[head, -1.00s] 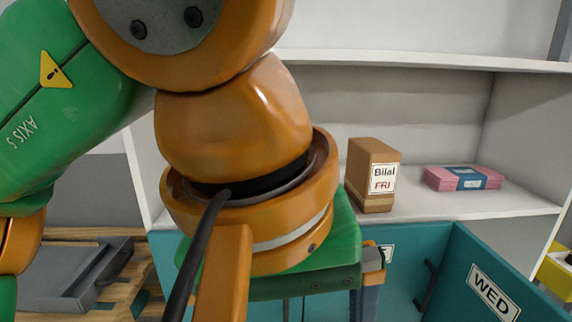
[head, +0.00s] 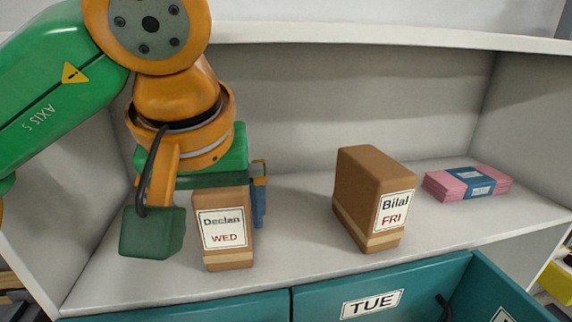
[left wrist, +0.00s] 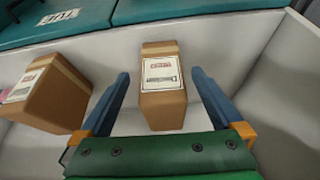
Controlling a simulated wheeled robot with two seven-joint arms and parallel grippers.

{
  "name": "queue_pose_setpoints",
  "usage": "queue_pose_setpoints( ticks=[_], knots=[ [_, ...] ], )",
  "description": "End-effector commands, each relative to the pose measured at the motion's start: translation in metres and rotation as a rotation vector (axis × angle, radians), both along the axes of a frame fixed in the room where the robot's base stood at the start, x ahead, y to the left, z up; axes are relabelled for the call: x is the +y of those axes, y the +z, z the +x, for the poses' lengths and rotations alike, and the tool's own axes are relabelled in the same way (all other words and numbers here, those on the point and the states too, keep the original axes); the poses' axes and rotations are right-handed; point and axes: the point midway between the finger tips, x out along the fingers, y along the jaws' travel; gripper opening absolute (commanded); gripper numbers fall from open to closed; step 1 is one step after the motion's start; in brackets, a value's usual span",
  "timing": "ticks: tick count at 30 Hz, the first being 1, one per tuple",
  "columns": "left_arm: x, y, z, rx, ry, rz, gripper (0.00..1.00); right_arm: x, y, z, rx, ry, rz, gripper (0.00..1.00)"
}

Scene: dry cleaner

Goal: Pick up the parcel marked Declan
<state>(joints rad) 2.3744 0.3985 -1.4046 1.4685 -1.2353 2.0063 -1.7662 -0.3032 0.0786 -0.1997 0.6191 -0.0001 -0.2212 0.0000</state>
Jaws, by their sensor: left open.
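The parcel marked Declan (head: 237,256) is a brown box with a white label reading Declan WED, standing upright on the white shelf. My left gripper (head: 215,200) is above and partly behind it in the head view and hides its top. In the left wrist view the same parcel (left wrist: 163,112) lies between the two blue fingers of the left gripper (left wrist: 163,85). The fingers are spread, with a gap on each side of the parcel. My right gripper is in neither view.
A second brown parcel, marked Bilal FRI (head: 362,190), stands to the right on the shelf (head: 310,270). Pink folded cloth with a blue band (head: 468,184) lies farther right. Teal drawers, one labelled TUE (head: 372,304), are below. Bare shelf separates the two parcels.

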Motion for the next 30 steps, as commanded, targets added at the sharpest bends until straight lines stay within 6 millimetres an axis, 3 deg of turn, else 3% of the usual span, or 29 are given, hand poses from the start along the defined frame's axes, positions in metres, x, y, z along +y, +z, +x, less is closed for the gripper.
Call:
queue_pose_setpoints(
  ticks=[5, 9, 12, 20, 30],
  knots=[
    [0.006, 0.005, 0.023, 0.002, 0.003, -0.001, 1.00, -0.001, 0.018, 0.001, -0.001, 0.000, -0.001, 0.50],
    [0.009, -0.029, 0.035, 0.002, 0.000, 0.002, 1.00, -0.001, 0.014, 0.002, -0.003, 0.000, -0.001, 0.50],
    [0.010, -0.042, 0.041, 0.001, 0.000, 0.000, 1.00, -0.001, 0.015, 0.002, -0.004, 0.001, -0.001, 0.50],
    [0.010, -0.046, 0.042, -0.001, -0.001, -0.002, 0.97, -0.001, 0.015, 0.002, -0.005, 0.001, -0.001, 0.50],
    [0.010, -0.046, 0.042, -0.001, -0.001, -0.002, 0.06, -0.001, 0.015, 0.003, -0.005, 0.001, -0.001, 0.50]
  ],
)
